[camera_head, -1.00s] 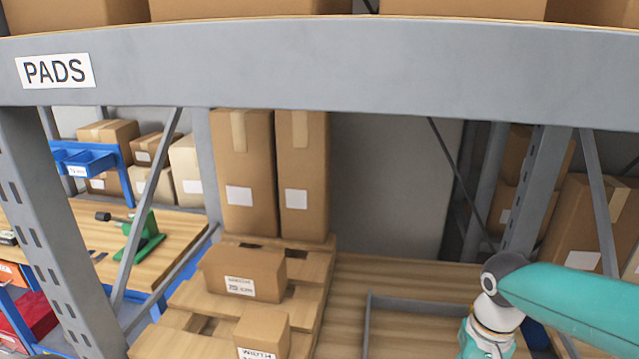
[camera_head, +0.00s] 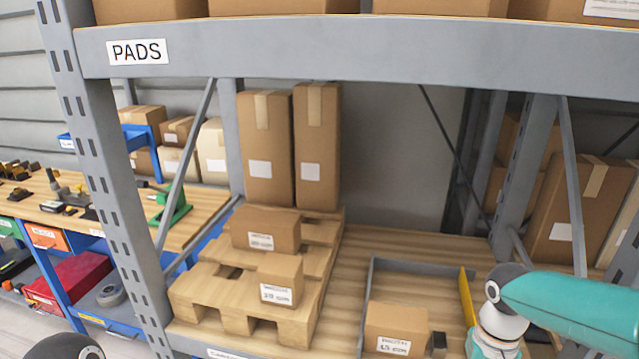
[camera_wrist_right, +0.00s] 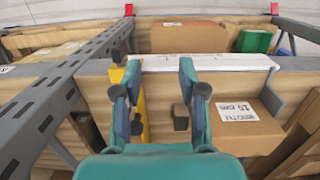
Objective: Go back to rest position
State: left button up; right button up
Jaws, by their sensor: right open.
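My right arm comes in at the right of the head view, above the lower shelf, and its gripper is hidden there. In the right wrist view my right gripper (camera_wrist_right: 160,80) has its two fingers apart with nothing held between them. Past the fingers are a yellow strip (camera_wrist_right: 141,105), a small dark block (camera_wrist_right: 181,117) and a labelled cardboard box (camera_wrist_right: 236,120). In the head view this box (camera_head: 396,327) sits inside a grey frame (camera_head: 420,268), with the yellow strip (camera_head: 467,297) at the frame's right. My left gripper does not show.
A grey shelf beam (camera_head: 380,52) labelled PADS crosses the head view above. A rack upright (camera_head: 100,180) stands at the left. A wooden pallet (camera_head: 215,297) holds two small boxes and two tall ones (camera_head: 266,150). A workbench (camera_head: 205,215) with tools lies further left.

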jog(key=s+a+f+g+y, duration=0.1)
jog(key=s+a+f, duration=0.45)
jog(key=f, duration=0.35)
jog(key=s+a+f+g+y, duration=0.1)
jog(key=s+a+f+y, duration=0.1)
jog(key=s+a+f, duration=0.35)
jog(key=s+a+f+g+y, duration=0.1)
jog(key=s+a+f, duration=0.4)
jog(key=f, duration=0.7)
jog(key=shift+w+d+f+n+t, duration=0.15)
jog(key=shift+w+f+t, duration=0.1)
jog(key=shift+w+t, duration=0.45)
jog(key=shift+w+d+f+n+t, duration=0.15)
jog(key=shift+w+t, duration=0.25)
jog(key=shift+t, duration=0.5)
jog(key=shift+w+d+f+t, duration=0.15)
jog(key=shift+w+f+t, duration=0.15)
jog(key=shift+w+t, duration=0.4)
jog(key=shift+s, duration=0.15)
